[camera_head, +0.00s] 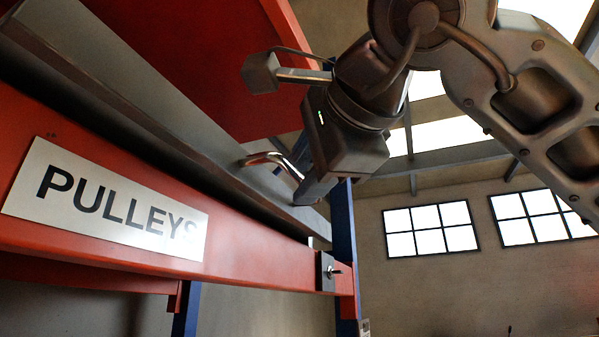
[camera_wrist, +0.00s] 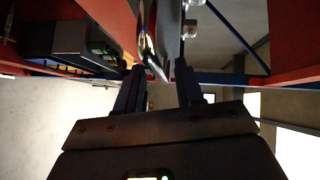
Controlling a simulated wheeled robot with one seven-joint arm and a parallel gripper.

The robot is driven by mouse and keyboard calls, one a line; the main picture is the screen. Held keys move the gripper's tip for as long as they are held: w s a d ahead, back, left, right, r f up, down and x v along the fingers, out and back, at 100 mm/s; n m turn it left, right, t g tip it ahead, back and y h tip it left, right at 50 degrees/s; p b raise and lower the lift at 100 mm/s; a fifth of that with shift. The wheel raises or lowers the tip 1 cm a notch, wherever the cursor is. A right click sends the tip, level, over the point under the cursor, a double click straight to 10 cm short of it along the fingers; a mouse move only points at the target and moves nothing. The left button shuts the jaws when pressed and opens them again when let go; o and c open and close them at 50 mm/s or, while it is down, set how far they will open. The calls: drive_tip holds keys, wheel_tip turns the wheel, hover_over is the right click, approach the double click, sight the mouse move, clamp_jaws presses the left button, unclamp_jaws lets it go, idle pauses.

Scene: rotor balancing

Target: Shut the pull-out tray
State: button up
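The pull-out tray (camera_head: 130,95) shows in the head view as a long grey front panel above a red beam. A bright metal bar handle (camera_head: 268,158) stands out from its right part. My gripper (camera_head: 308,190) is at the right end of this handle, partly hiding it. In the wrist view the fingers of my gripper (camera_wrist: 160,68) are apart, and the curved handle (camera_wrist: 148,45) reaches down between their tips. The grey panel edge (camera_wrist: 170,30) is also just beyond the fingertips. I cannot tell whether a finger touches the handle. How far the tray is out is unclear.
A red beam (camera_head: 240,262) with a white PULLEYS label (camera_head: 105,203) runs below the tray. A black bracket (camera_head: 326,271) sits on the beam near a blue post (camera_head: 344,225). In the wrist view, dark objects stand on a shelf (camera_wrist: 75,40) at the left.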

drive_tip(key=shift+x, duration=1.05)
clamp_jaws()
